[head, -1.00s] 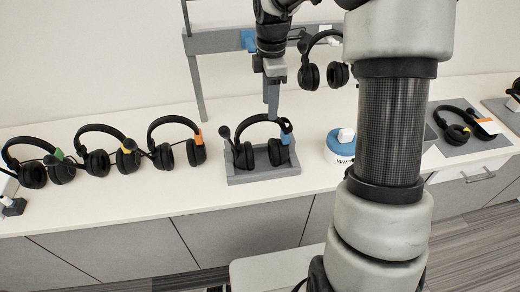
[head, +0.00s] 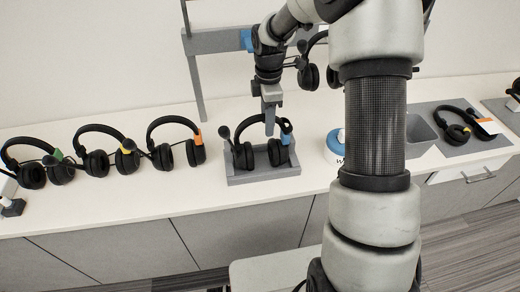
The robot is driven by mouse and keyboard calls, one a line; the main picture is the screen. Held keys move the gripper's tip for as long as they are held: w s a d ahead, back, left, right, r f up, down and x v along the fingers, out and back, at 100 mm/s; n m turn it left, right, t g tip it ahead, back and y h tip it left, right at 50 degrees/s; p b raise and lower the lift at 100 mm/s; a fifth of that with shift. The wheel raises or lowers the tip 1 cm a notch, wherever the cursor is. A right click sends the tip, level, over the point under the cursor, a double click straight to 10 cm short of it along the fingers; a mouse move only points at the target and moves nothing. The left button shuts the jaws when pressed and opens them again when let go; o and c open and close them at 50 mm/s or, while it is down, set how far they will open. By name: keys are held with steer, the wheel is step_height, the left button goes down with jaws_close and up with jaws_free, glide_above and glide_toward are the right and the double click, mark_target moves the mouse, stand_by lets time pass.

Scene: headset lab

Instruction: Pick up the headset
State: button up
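A black headset with a blue tag (head: 244,155) stands upright in a grey tray-like stand (head: 240,178) on the white counter. My gripper (head: 270,130) points down at the headset's top, with its fingertips at the headband level. From this side-on angle only one finger outline shows, so the gap between the fingers is hidden. I cannot tell whether it touches the headband.
Three headsets, with green (head: 58,155), yellow (head: 128,145) and orange (head: 198,134) tags, stand to the left. A grey rack (head: 215,41) stands behind with a hanging headset (head: 308,76). A blue and white round container (head: 335,146) is at right; another headset (head: 457,133) lies on a grey mat.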

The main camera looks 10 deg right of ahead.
jaws_close()
